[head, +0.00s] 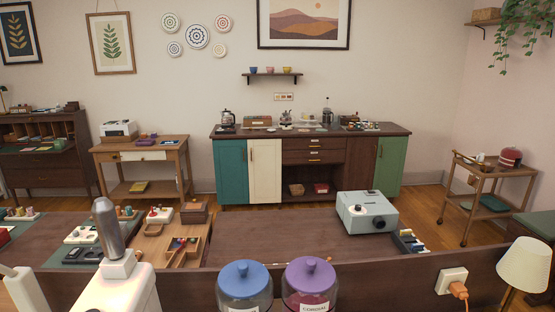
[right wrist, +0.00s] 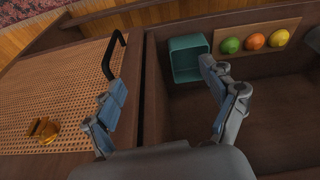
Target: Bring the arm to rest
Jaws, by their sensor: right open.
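My right gripper (right wrist: 165,92) is open in the right wrist view, with its two blue-grey padded fingers well apart. Nothing is between the fingers. It hangs over a dark wooden divider between a woven cane panel (right wrist: 62,85) and a brown recessed surface (right wrist: 270,125). The right finger is close to a teal square box (right wrist: 188,58); I cannot tell whether they touch. A white and grey arm part of mine rises at the lower left of the head view. Neither gripper shows in the head view.
A black handle (right wrist: 115,55) and a brass-coloured piece (right wrist: 43,130) are on the cane side. In the head view, blue-lidded (head: 245,277) and purple-lidded (head: 308,274) jars stand in front, near a lamp (head: 525,264).

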